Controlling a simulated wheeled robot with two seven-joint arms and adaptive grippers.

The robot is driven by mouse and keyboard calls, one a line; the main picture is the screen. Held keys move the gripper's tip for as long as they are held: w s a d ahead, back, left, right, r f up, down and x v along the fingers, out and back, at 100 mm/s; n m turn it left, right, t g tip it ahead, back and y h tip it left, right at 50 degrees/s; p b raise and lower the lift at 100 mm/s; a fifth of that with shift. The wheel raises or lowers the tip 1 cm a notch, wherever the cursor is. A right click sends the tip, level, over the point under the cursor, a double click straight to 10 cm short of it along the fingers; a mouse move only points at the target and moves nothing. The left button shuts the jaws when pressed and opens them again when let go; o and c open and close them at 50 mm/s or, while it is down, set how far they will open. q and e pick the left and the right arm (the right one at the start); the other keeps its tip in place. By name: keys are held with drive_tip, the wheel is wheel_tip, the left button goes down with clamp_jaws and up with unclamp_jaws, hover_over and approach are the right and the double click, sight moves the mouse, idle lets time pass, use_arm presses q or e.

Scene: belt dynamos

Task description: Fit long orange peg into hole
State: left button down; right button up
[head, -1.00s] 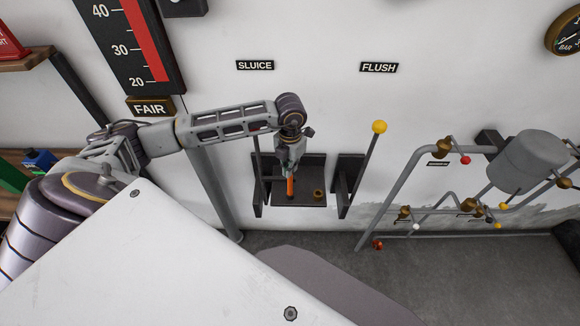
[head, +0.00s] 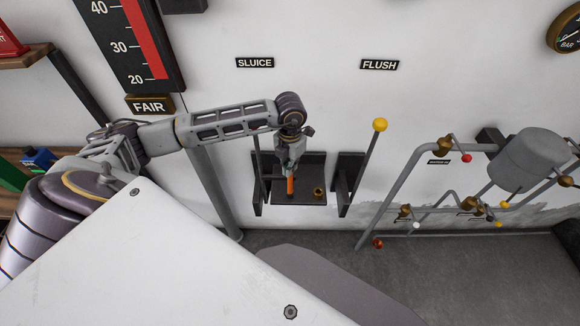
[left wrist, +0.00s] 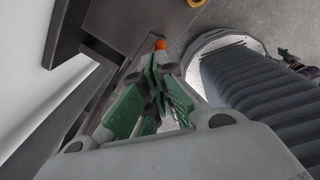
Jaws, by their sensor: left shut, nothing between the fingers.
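The long orange peg (head: 291,186) shows below my left gripper (head: 290,172), upright over the dark shelf (head: 299,198) on the wall. In the left wrist view, the orange end of the peg (left wrist: 160,44) shows just beyond the shut green fingers (left wrist: 156,62). The fingers are closed with nothing between them. Whether the tips touch the peg, and whether its lower end sits in a hole, I cannot tell. A brass ring (head: 318,191) on the shelf is to the right of the peg; its edge also shows in the left wrist view (left wrist: 196,2). My right gripper is not in view.
A dark bracket with a yellow-knobbed lever (head: 379,125) stands right of the shelf, below the FLUSH sign (head: 379,66). Another lever bracket (head: 259,190) is at the left, below the SLUICE sign (head: 255,63). Grey pipes (head: 400,180) with valves run farther right.

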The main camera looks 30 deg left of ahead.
use_arm(q)
drive_tip(key=shift+f, duration=0.1)
idle(0.3)
drive_tip(key=shift+r+p, duration=0.6)
drive_tip(key=shift+r, duration=0.9)
wheel_tip(320, 180, up, 12)
idle(0.4)
idle(0.7)
